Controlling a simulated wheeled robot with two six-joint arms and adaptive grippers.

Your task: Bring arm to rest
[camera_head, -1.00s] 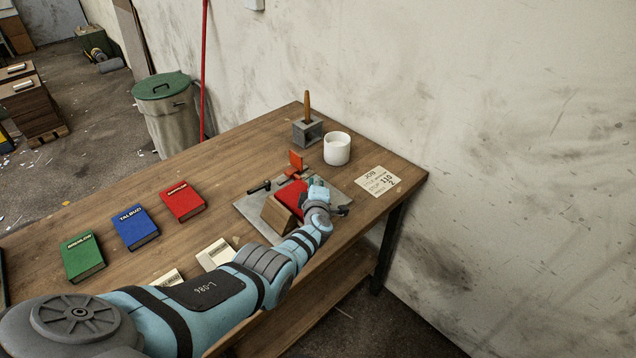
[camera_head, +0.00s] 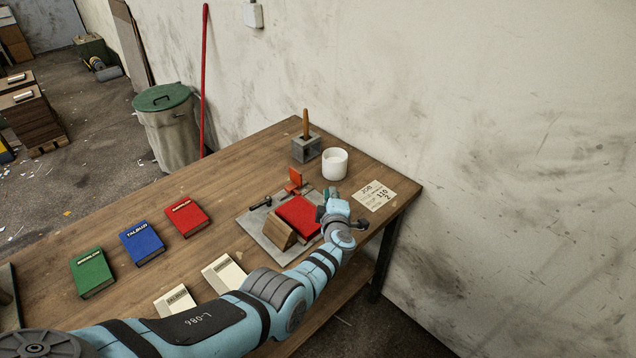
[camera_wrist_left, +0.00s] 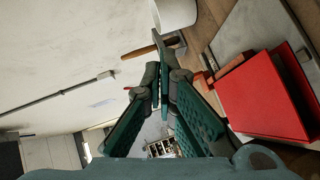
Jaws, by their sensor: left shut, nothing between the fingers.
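My left arm reaches in from the lower left in the head view. Its gripper (camera_head: 330,196) is just right of a red book (camera_head: 297,216) that sits on a grey plate (camera_head: 262,236) by a wooden wedge (camera_head: 278,231). In the left wrist view the gripper (camera_wrist_left: 160,68) has its green fingers closed together with nothing between them. The red book (camera_wrist_left: 262,98) is beside it on the right of that view, apart from the fingers. My right gripper is not in view.
A white cup (camera_head: 334,163), a grey block with a wooden-handled tool (camera_head: 306,147) and a job card (camera_head: 374,195) are near the table's far right end. Green (camera_head: 91,272), blue (camera_head: 141,242) and red (camera_head: 187,217) books lie to the left. Two cream books lie near the front edge.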

